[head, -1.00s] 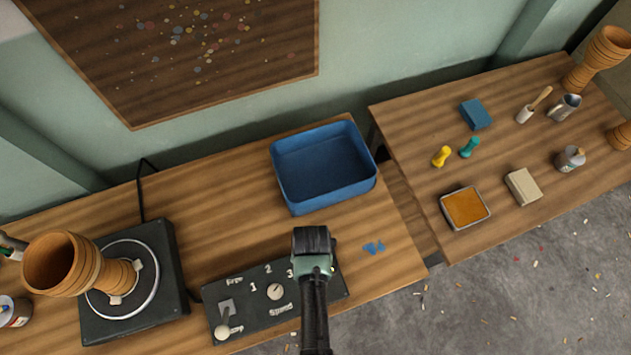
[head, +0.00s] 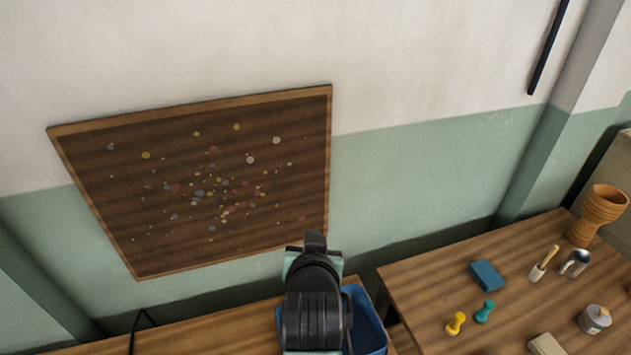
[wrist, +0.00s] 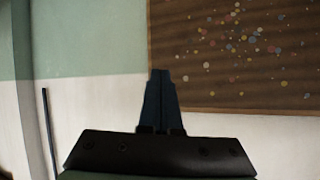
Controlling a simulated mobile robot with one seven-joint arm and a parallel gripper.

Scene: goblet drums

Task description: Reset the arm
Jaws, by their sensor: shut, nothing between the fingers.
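In the wrist view my gripper (wrist: 160,88) is shut, its two dark fingers together with nothing between them. Behind it are the wall and the paint-spotted wooden board (wrist: 235,50), which looks upside down there. In the head view my arm rises at the bottom centre, in front of the blue tray, and the fingers are not clearly seen. The arm hides much of the blue tray (head: 371,322).
The spotted board (head: 100,200) hangs on the wall at left. On the right table (head: 430,290) stand a blue block (head: 487,275), a yellow peg (head: 455,323), a teal peg (head: 485,311), a metal cup (head: 574,264) and a wooden goblet drum (head: 598,212).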

